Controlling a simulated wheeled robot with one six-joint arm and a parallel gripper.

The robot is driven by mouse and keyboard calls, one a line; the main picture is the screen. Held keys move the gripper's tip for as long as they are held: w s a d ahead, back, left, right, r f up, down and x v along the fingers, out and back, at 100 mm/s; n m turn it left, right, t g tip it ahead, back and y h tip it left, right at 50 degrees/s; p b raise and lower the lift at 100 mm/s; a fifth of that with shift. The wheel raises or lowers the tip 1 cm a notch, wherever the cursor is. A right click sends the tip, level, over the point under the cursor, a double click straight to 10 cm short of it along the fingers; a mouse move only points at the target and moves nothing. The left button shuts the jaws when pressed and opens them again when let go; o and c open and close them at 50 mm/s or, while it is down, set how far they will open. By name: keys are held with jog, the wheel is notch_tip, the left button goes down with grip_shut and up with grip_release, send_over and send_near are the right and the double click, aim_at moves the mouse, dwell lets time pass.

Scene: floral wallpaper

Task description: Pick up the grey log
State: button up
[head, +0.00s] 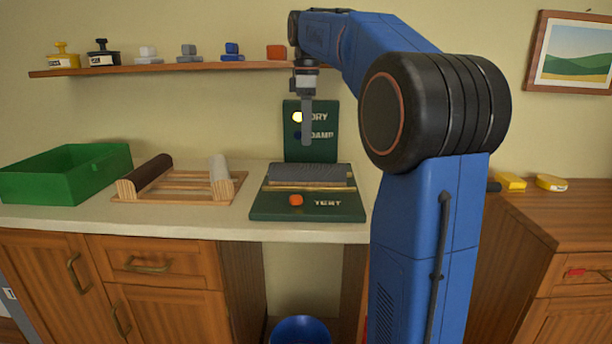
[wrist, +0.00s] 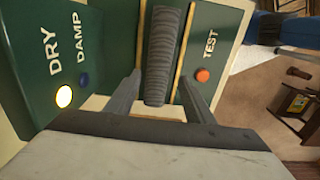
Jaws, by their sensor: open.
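The grey log (head: 308,174) lies across the green tester on the counter, behind the orange button and the word TEST. My gripper (head: 306,140) points down above the log in the head view, in front of the upright DRY/DAMP panel. In the wrist view my gripper (wrist: 160,90) is open, with one finger on each side of the log and visible gaps. The light beside DRY is lit yellow.
The tester's orange button (head: 296,200) is in front of the log. A wooden rack (head: 180,198) with a dark brown log and a pale log stands left. A green box (head: 40,182) is at the far left. A shelf (head: 170,69) with stamps and blocks is above.

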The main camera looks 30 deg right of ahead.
aim_at(308, 168)
notch_tip(308, 168, down, 12)
jog(key=shift+d+r, duration=0.15)
jog(key=shift+r, duration=0.1)
dwell(0.4)
jog(key=shift+c, duration=0.5)
jog(key=c, duration=1)
notch_tip(308, 168, up, 10)
jog(key=shift+f, duration=0.1)
jog(key=shift+r, duration=0.2)
